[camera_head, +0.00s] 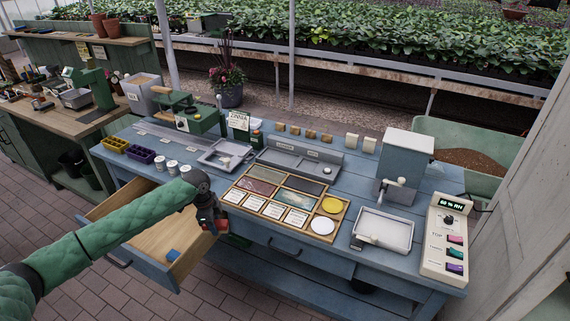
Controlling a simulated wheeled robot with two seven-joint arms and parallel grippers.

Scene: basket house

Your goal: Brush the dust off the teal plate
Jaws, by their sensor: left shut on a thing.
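A wooden divided tray (346,212) lies on the blue workbench, with flat panels in its upper compartments. One is a dull grey-green panel (265,174); a red-brown panel (256,187) and darker ones are beside it. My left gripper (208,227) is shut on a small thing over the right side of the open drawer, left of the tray. What it holds is too small and dark to name; a little red shows there. No brush is clearly visible. My right gripper is not in view.
The open wooden drawer (150,228) holds a small blue item (173,254). White labelled cards and yellow and white discs fill other tray compartments. A grey mill (404,160), a pale tray (383,231) and a control box (444,240) stand right. Bare benchtop shows between them.

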